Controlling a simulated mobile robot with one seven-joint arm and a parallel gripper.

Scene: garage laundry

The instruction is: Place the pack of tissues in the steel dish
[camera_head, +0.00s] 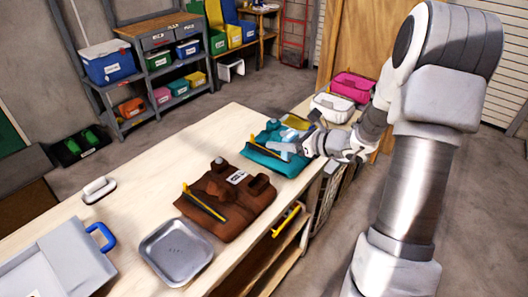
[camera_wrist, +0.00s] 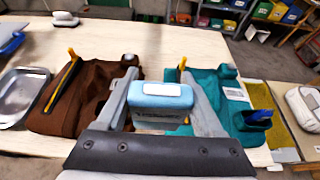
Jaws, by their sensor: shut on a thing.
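My gripper (camera_wrist: 162,118) is shut on a light blue pack of tissues (camera_wrist: 160,96) with a white patch on top, seen between its fingers in the wrist view. In the head view my gripper (camera_head: 289,150) is over the teal bag, and the pack is too small there to make out clearly. The steel dish (camera_head: 176,250) is a shallow square grey tray on the table at the front, apart from the gripper. It also shows at the left edge of the wrist view (camera_wrist: 20,95), and it looks empty.
A brown tool bag (camera_head: 226,203) lies between the dish and the teal bag (camera_head: 272,150). A grey case (camera_head: 55,265) and a white-handled item (camera_head: 98,190) are on the left of the table (camera_head: 130,165). White and pink containers (camera_head: 331,106) stand beyond the table's far end.

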